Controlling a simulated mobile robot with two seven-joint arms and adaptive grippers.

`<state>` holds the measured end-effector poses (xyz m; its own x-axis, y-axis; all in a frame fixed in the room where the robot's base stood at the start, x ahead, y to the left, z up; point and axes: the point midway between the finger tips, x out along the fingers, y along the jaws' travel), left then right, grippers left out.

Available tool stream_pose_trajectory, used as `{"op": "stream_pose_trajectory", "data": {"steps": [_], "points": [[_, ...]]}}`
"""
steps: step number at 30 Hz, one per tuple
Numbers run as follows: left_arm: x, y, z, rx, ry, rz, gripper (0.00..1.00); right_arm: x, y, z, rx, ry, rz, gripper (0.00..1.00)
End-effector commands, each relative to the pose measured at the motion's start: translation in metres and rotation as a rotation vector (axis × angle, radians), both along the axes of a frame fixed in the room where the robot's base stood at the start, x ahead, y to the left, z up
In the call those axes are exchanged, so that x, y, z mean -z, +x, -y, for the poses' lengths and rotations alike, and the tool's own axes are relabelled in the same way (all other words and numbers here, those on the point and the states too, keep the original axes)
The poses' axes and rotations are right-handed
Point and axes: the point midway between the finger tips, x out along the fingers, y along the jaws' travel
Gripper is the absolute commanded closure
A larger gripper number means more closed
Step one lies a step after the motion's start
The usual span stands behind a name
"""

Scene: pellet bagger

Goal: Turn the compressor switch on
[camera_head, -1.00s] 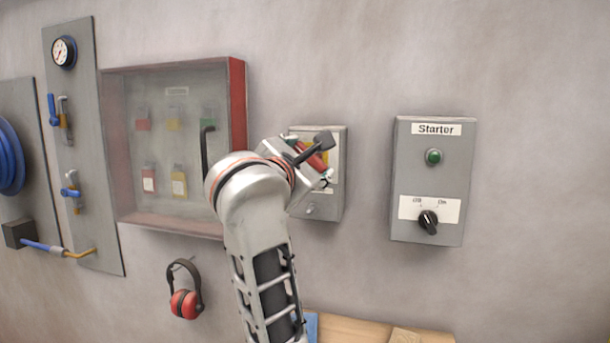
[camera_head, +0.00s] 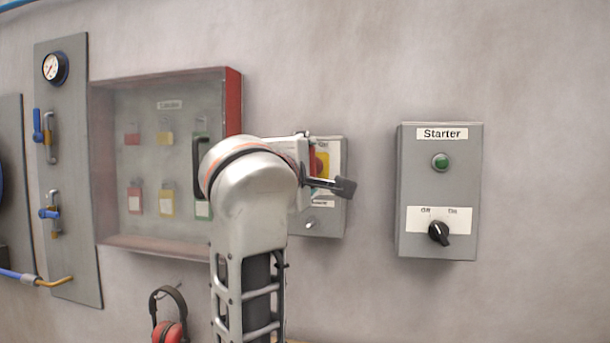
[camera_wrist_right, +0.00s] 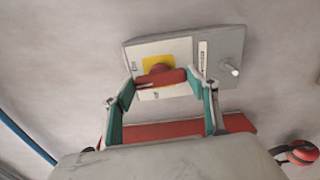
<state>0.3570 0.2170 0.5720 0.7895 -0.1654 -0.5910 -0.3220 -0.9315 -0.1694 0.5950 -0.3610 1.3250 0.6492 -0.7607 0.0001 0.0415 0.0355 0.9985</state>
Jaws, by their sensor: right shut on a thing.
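The compressor switch is a grey wall box (camera_head: 331,222) with a red handle (camera_head: 312,160) on a yellow plate (camera_head: 322,163). The handle lies about along the box's long side, close to upright on the wall. The box (camera_wrist_right: 220,50) appears turned sideways in that view. My left gripper is not in view.
A grey Starter box (camera_head: 467,190) with a green lamp and black knob hangs to the right. A red-edged lock cabinet (camera_head: 235,100) is close at left. Ear defenders (camera_head: 168,330) hang below. Wall between switch and Starter is bare.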

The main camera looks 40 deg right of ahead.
Motion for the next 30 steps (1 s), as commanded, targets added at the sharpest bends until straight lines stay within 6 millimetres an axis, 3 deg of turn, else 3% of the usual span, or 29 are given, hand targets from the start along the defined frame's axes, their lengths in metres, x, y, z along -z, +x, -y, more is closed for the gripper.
{"op": "stream_pose_trajectory", "data": {"steps": [21,22,23,30], "points": [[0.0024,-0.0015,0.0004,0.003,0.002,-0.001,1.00,-0.0028,-0.0007,0.0000,0.000,0.044,0.058,0.63],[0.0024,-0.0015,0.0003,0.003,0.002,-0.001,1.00,-0.0028,-0.0007,0.0000,0.000,0.044,0.058,0.34],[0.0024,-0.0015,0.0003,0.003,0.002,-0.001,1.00,-0.0028,-0.0007,0.0000,0.000,0.044,0.058,0.26],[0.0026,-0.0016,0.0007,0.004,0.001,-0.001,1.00,-0.0015,-0.0004,-0.0001,0.000,0.045,0.055,0.25]]}}
